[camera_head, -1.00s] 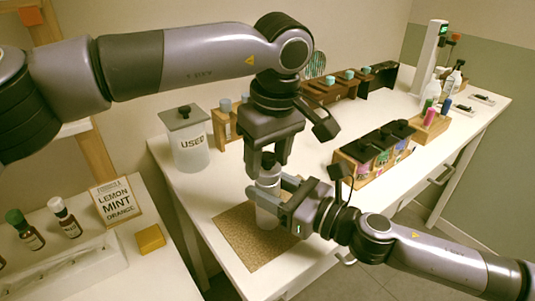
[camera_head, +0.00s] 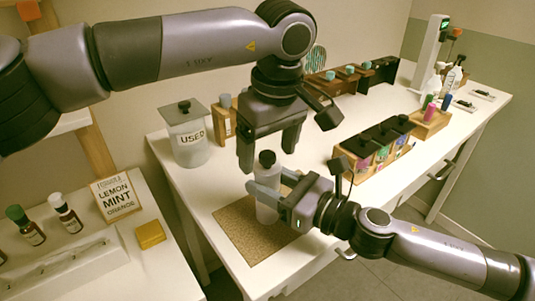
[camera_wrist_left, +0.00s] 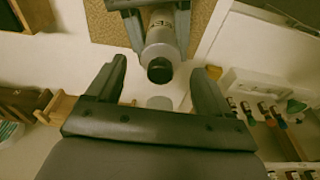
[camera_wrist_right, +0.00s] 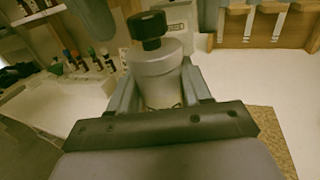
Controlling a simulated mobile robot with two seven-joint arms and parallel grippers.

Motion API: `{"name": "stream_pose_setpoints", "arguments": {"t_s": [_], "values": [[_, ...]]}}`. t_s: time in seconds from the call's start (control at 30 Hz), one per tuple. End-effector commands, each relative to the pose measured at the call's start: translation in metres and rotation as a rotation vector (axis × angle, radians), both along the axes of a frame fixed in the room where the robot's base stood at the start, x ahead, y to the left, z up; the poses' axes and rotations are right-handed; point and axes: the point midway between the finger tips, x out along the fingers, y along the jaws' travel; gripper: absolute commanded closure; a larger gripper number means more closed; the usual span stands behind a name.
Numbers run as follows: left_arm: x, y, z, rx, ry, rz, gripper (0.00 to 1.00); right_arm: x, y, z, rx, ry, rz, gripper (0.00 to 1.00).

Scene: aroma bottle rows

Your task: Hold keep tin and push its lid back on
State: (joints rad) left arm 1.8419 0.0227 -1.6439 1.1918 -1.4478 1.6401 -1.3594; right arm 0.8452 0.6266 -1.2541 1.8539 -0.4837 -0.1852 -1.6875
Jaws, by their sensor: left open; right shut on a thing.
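The keep tin (camera_head: 266,205) is a pale grey cylinder, upright over the cork mat (camera_head: 232,226). Its black-knobbed lid (camera_head: 267,158) is on top; in the right wrist view the lid's knob (camera_wrist_right: 148,28) rises above the tin (camera_wrist_right: 158,75), and I cannot tell how tightly it sits. My right gripper (camera_head: 266,192) is shut around the tin's body from the right. My left gripper (camera_head: 268,160) is open and empty, just above and around the height of the knob. In the left wrist view the knob (camera_wrist_left: 159,70) lies beyond the open fingers (camera_wrist_left: 160,85).
A jar labelled USED (camera_head: 190,140) stands at the back left of the table. A wooden rack with black-lidded containers (camera_head: 375,150) is to the right. A side table at left holds dropper bottles (camera_head: 65,213), a LEMON MINT ORANGE card (camera_head: 113,198) and a yellow block (camera_head: 150,235).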

Motion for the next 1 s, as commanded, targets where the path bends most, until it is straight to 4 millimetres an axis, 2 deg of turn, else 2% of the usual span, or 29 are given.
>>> {"name": "stream_pose_setpoints", "arguments": {"t_s": [0.2, 0.4, 0.6, 0.87, 0.9, 1.0], "values": [[-0.006, -0.005, 0.048, -0.001, -0.003, 0.001, 0.19, 0.0, 0.0, -0.001, -0.001, 0.0, -0.001, 1.0], [-0.01, -0.008, 0.084, -0.002, -0.003, 0.002, 0.19, 0.0, 0.0, -0.001, -0.001, 0.0, -0.001, 1.0], [-0.013, -0.009, 0.099, -0.001, 0.0, -0.001, 0.19, 0.0, 0.0, -0.001, -0.001, 0.0, -0.001, 1.0], [-0.013, -0.009, 0.1, 0.0, 0.001, -0.001, 0.19, 0.0, 0.0, -0.001, -0.001, 0.001, -0.001, 1.0], [-0.013, -0.009, 0.1, 0.0, 0.001, -0.001, 0.19, 0.0, 0.0, -0.001, -0.001, 0.001, -0.001, 0.49], [-0.013, -0.009, 0.1, 0.0, 0.001, -0.001, 0.19, 0.0, 0.0, -0.001, -0.001, 0.001, -0.001, 0.22]]}}
